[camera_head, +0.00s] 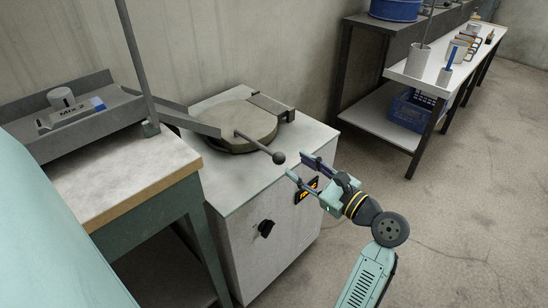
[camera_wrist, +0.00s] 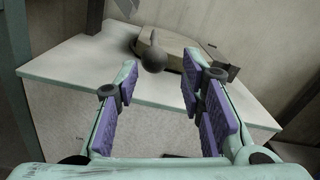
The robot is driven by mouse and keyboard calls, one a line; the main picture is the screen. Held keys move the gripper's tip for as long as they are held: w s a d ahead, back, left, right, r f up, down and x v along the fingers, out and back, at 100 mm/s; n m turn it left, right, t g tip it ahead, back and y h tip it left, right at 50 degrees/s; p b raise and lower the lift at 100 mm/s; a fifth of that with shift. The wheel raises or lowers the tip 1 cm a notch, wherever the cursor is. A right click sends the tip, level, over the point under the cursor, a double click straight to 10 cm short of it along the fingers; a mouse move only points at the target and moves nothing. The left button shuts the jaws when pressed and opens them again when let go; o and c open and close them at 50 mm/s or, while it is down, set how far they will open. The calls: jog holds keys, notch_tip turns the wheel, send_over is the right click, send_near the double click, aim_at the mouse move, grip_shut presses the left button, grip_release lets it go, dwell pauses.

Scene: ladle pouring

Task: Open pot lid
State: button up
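The pot lid (camera_head: 241,121) is a round grey-brown disc lying flat on top of the white cabinet. A rod handle runs from it toward the front right and ends in a dark ball knob (camera_head: 279,158). My gripper (camera_head: 297,165) is open and empty, just right of and in front of the knob, apart from it. In the wrist view the knob (camera_wrist: 153,58) shows beyond and between my two purple-padded fingers (camera_wrist: 158,95), nearer the left one. The lid (camera_wrist: 172,45) is partly hidden behind the knob there. The inside of the pot is not visible.
The white cabinet (camera_head: 265,217) has a dark dial on its front. At left, a workbench (camera_head: 120,178) carries a grey tray (camera_head: 75,128) with a metal chute reaching toward the lid. A shelf table (camera_head: 445,70) stands at the back right. The floor at right is clear.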

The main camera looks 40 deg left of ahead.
aim_at(272, 152)
jog(key=shift+m, duration=0.4)
jog(key=a, duration=0.6)
jog(key=a+f, duration=0.1)
jog(key=a, duration=0.3)
jog(key=shift+w, duration=0.3)
jog(key=shift+g, duration=0.3)
grip_shut()
jog(key=shift+f, duration=0.1)
